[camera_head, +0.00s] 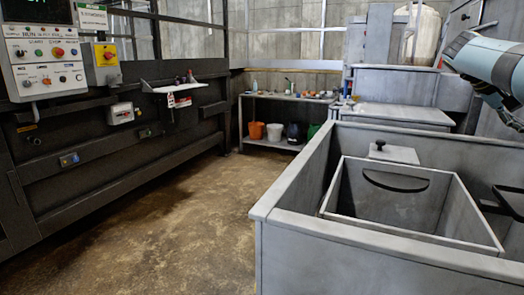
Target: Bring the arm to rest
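One arm of mine, pale blue-grey with dark joints, comes in at the right edge of the head view, above the metal bin. Only its upper links show, and its gripper is cut off by the picture edge. My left arm and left gripper are not in view. Nothing held by either gripper can be seen.
A large open grey metal bin (380,262) fills the front right, with a smaller box (352,213) inside. The compactor's control panel (40,65) stands at left. A shelf table (287,97) with buckets stands at the back. The brown floor (170,225) between is clear.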

